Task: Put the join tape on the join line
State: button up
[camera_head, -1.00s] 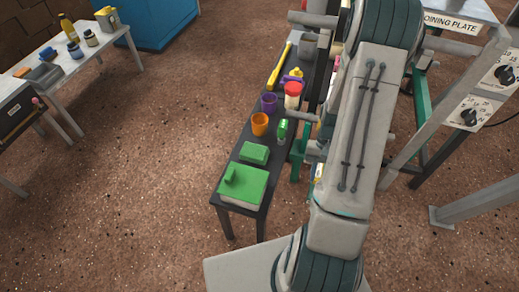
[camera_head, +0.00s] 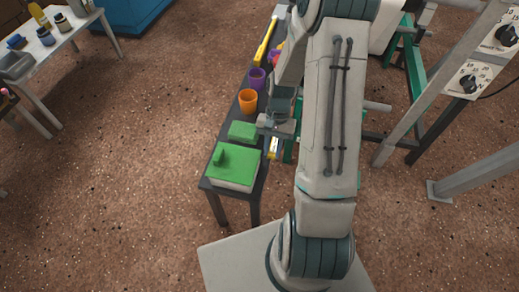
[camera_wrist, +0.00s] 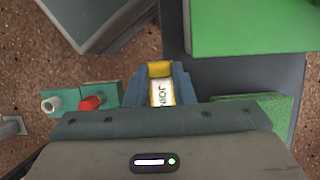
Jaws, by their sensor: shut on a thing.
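The join tape (camera_wrist: 160,88) is a small piece with yellow ends and a white label reading "JOIN". My gripper (camera_wrist: 160,78) is shut on it, with a blue finger on each side. In the head view, my gripper (camera_head: 277,127) is at the right edge of the dark bench, and the yellow and white tape (camera_head: 274,148) shows below it. The join line is not in view.
The dark bench (camera_head: 240,121) holds a large green-topped block (camera_head: 234,168), a smaller green block (camera_head: 242,131), an orange cup (camera_head: 248,101) and a purple cup (camera_head: 257,78). A grey frame with dials (camera_head: 468,82) stands right.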

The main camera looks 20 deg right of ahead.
jog(key=shift+w+a, duration=0.35)
jog(key=shift+a, duration=0.1)
jog(key=a+b, duration=0.1)
jog(key=w+a+f+b, duration=0.1)
jog(key=shift+w+a+f, duration=0.15)
jog(key=shift+w+a, duration=0.15)
jog(key=shift+a, duration=0.05)
jog(key=shift+f, duration=0.1)
jog(key=shift+d, duration=0.1)
jog(key=shift+f, duration=0.2)
jog(key=o, duration=0.9)
jog(key=shift+o, duration=0.2)
jog(key=shift+r, duration=0.15)
